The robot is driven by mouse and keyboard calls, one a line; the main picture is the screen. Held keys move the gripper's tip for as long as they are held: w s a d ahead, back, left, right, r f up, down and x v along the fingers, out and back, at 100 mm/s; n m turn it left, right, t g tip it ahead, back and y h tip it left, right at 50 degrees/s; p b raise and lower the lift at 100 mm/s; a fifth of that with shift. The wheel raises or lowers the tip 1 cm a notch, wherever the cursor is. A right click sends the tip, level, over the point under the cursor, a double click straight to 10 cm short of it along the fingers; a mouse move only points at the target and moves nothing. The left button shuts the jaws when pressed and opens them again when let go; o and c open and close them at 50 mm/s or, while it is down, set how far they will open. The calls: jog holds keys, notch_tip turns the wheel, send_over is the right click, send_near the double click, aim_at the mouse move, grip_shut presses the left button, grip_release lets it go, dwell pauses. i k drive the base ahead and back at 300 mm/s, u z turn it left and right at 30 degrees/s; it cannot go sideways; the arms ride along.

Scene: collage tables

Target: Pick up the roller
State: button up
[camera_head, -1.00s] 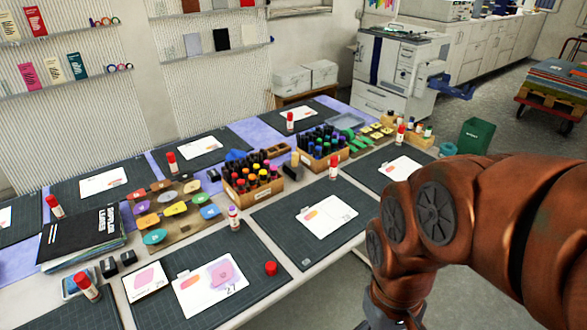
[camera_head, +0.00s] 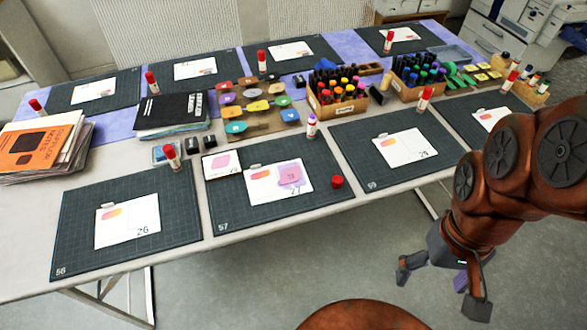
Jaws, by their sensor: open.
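I cannot make out a roller for certain. Small green tools (camera_head: 462,77) lie at the back right of the table, right of a wooden box of markers (camera_head: 415,88); they are too small to identify. My gripper (camera_head: 440,288) hangs at the lower right, in front of the table's near edge and over the floor. Its two fingers are spread apart with nothing between them.
The long table (camera_head: 190,238) holds several dark cutting mats (camera_head: 75,240) with cards and glue sticks. A second marker box (camera_head: 337,101), colored pieces on a board (camera_head: 262,125) and dark books (camera_head: 168,116) fill its middle. Magazines (camera_head: 45,150) lie left.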

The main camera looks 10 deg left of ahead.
aim_at(383, 87)
jog(key=z, duration=1.1)
jog(key=i, duration=1.8)
jog(key=u, duration=3.25)
